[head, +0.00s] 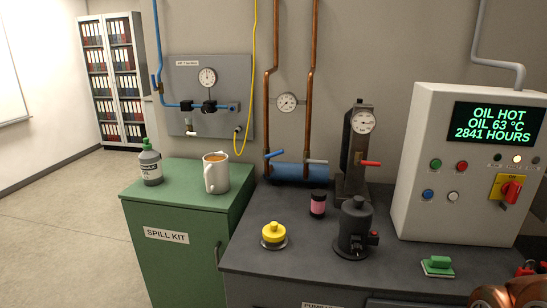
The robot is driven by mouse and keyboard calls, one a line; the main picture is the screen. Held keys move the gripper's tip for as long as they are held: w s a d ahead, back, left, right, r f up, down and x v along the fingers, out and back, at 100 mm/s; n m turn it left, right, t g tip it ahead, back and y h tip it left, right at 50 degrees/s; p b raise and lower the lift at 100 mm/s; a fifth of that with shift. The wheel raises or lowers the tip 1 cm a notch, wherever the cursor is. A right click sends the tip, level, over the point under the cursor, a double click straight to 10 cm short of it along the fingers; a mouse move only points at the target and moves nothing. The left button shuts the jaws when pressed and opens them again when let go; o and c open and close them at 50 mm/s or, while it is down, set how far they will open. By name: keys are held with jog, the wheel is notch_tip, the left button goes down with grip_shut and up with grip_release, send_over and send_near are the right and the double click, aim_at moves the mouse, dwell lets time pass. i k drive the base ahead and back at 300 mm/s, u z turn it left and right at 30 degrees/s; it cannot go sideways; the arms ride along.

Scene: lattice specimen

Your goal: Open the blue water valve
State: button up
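The blue water valve's lever (274,154) is on the left copper pipe, just above a blue horizontal cylinder (290,173) at the back of the dark bench. The lever sticks out to the right and slants slightly upward, roughly crosswise to the upright pipe. A similar grey lever (316,161) is on the right copper pipe. My gripper's fingers are not visible. An orange and dark shape at the bottom right corner may be part of my arm; I cannot tell.
A red-handled press-like column (355,150) stands right of the pipes. A dark canister (354,225), small pink-labelled jar (318,204) and yellow-topped part (274,234) stand on the bench. A mug (216,174) and bottle (150,163) sit on the green cabinet (180,270). A control box (425,170) is at right.

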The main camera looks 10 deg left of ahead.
aim_at(265, 156)
jog(key=k, duration=0.65)
jog(key=u, duration=0.1)
jog(key=i, duration=0.7)
jog(key=u, duration=0.8)
jog(key=i, duration=0.55)
jog(key=u, duration=0.45)
